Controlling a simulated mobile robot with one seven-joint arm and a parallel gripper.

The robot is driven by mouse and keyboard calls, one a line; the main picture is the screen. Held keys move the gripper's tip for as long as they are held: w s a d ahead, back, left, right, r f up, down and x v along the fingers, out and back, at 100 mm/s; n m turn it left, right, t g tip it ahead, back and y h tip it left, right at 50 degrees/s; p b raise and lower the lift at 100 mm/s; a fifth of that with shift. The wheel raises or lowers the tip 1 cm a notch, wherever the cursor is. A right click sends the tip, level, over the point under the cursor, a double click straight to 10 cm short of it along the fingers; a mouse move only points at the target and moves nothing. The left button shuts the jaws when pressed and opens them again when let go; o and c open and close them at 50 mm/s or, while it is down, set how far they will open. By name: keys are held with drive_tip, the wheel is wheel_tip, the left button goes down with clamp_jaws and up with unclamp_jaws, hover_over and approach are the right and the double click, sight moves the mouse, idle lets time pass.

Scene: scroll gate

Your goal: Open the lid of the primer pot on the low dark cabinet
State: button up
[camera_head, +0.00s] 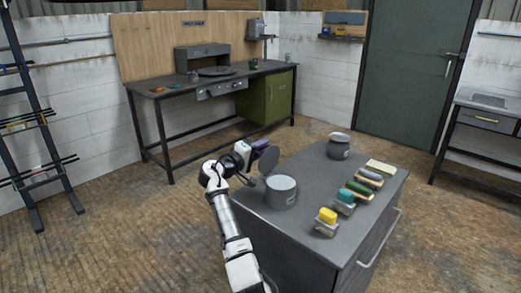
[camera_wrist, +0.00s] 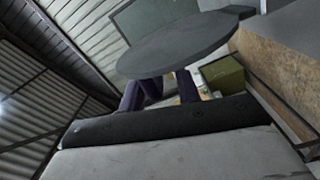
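The primer pot (camera_head: 281,193) is a grey round pot on the near left part of the low dark cabinet (camera_head: 300,218). Its round grey lid (camera_head: 269,160) stands raised and tilted at the pot's back left edge. The lid also fills the upper middle of the wrist view (camera_wrist: 185,45). My gripper (camera_head: 262,147) has purple fingers and is just left of and above the lid. In the wrist view the fingers (camera_wrist: 162,88) show apart with a gap between them. The lid hides their tips there. I cannot tell if they touch the lid.
A closed grey pot (camera_head: 338,147) stands at the cabinet's back. Several coloured brushes or blocks, including a yellow one (camera_head: 328,215), lie along its right side. A workbench (camera_head: 205,88) with a green cupboard (camera_head: 266,97) stands behind. The floor between is clear.

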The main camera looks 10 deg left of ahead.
drive_tip(key=shift+s, duration=0.1)
drive_tip(key=b+v, duration=0.4)
drive_tip(key=v, duration=0.9)
drive_tip(key=shift+s, duration=0.25)
drive_tip(key=shift+a, duration=0.15)
